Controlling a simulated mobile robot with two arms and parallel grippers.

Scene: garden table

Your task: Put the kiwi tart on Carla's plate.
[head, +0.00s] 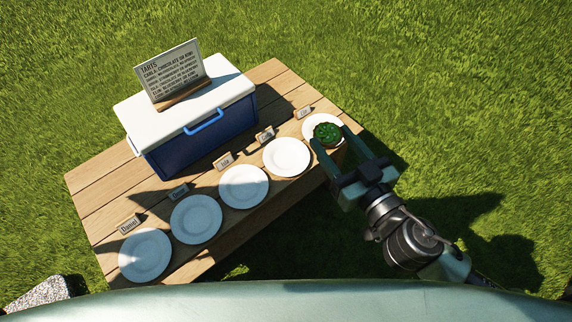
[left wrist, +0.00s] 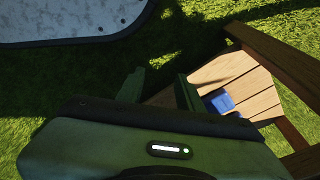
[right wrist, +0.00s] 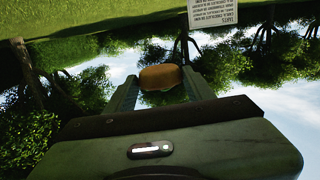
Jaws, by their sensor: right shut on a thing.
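My right gripper (head: 329,138) is shut on a round tart with a green top (head: 327,132), the kiwi tart by its look. It is held over the far right plate (head: 308,126); I cannot tell the height of the gap. In the right wrist view, the tart's tan crust (right wrist: 161,77) sits between the fingertips. Small name cards stand behind the plates; the front left one reads Daniel (head: 129,225). The far right card (head: 304,113) is too small to read surely, so I cannot tell which plate is Carla's. My left gripper (left wrist: 160,86) is open and empty, away from the table.
Several white plates line the table's near edge, including the one left of the tart (head: 287,157); they look empty. A blue cooler with a white lid (head: 190,100) stands behind, bearing a TARTS sign (head: 172,72). Grass surrounds the wooden table (head: 275,78).

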